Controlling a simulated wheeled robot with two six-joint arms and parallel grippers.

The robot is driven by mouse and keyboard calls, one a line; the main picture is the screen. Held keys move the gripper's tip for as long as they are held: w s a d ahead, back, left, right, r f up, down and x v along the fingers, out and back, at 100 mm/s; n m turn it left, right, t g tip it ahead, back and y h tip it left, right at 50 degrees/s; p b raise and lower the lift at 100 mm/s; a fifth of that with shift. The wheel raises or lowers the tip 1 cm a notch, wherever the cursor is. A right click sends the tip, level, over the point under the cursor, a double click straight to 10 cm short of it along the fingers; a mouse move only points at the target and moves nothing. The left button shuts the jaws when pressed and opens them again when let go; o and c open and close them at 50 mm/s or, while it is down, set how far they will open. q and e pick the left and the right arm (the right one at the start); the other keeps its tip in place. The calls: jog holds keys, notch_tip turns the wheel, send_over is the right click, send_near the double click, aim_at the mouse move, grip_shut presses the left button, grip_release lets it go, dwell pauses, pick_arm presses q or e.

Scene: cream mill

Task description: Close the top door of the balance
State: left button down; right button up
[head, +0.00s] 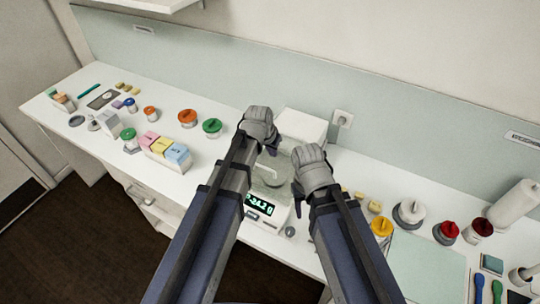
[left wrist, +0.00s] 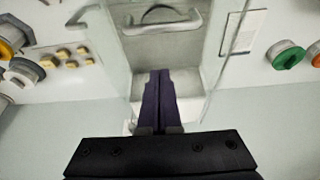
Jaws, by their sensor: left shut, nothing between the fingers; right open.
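The balance (head: 284,214) is white with a lit display and stands mid-bench, partly behind my arms. Its clear glass draft shield encloses the weighing space, and a pale handle (head: 268,168) shows through the gap between my arms. In the left wrist view a grey bar handle (left wrist: 162,24) lies ahead of my left fingers. I cannot tell how far the top door stands open. My left gripper (left wrist: 160,72) is shut and empty over the rear part of the balance; in the head view its hand (head: 258,124) hides its fingertips. My right gripper (head: 298,190) is open at the balance's right side.
A white housing (head: 302,126) stands behind the shield. Left of the balance are a green-lidded jar (head: 212,127) and coloured boxes (head: 165,151). To the right are a white-lidded jar (head: 409,212), a yellow-lidded jar (head: 381,226) and a pale mat (head: 430,268).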

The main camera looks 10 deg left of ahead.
pick_arm(q)
jog(key=p+v, duration=0.7)
jog(key=v, duration=0.2)
jog(key=shift+a, duration=0.15)
jog(key=shift+s, duration=0.1)
jog(key=shift+s, duration=0.1)
